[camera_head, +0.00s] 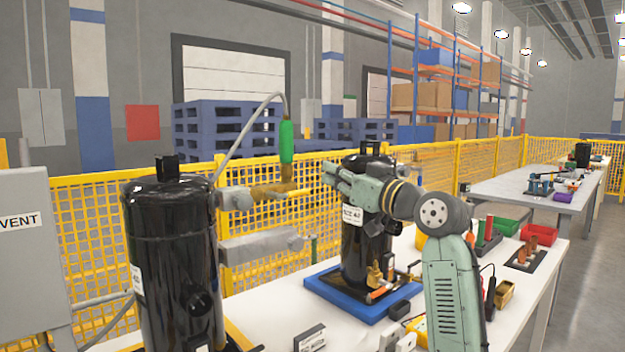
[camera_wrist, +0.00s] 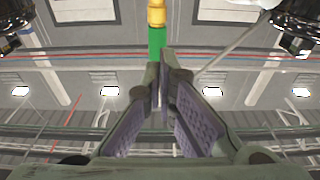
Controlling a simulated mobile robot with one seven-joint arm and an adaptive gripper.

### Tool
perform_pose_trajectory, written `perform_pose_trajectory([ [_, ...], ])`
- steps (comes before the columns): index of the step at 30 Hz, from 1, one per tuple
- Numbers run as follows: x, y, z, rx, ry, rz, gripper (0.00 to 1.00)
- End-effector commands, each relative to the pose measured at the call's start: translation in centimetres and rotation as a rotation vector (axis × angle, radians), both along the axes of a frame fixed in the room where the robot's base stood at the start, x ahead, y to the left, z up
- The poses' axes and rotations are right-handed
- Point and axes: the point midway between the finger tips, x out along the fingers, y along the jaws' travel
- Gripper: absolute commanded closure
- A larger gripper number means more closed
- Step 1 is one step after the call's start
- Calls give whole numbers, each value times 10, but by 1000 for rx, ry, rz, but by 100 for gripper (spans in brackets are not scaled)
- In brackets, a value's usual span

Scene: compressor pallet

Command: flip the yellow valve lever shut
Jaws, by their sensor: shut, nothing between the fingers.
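A brass valve (camera_head: 268,196) sticks out from the black compressor (camera_head: 172,265) on the left. A short yellow lever (camera_head: 299,193) shows at the valve's right end, lying roughly level. A green sleeve (camera_head: 287,142) with a grey hose stands upright above the valve. My gripper (camera_head: 327,173) is shut and empty, just right of the lever, with a small gap visible in the head view. In the wrist view my fingertips (camera_wrist: 165,62) meet below the green sleeve (camera_wrist: 157,42) and a yellow-brass part (camera_wrist: 156,12). I cannot tell the lever apart there.
A second black compressor (camera_head: 365,250) stands on a blue base (camera_head: 345,302) behind and below my wrist. A grey pipe block (camera_head: 262,246) lies under the valve. The white table (camera_head: 275,318) holds tools and coloured bins. Yellow mesh fencing (camera_head: 95,220) runs behind.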

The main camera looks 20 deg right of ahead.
Motion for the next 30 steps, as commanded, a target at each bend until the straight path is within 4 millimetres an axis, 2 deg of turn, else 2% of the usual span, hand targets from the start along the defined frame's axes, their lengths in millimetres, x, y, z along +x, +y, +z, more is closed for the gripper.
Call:
perform_pose_trajectory([
  [5,22,9,6,-1,3,3,100],
  [16,94,35,18,-1,2,2,100],
  [18,88,30,-1,0,3,-4,100],
  [21,86,30,-13,0,1,-2,100],
  [25,84,30,-23,-1,2,-1,100],
  [30,83,30,-26,-1,0,0,100],
])
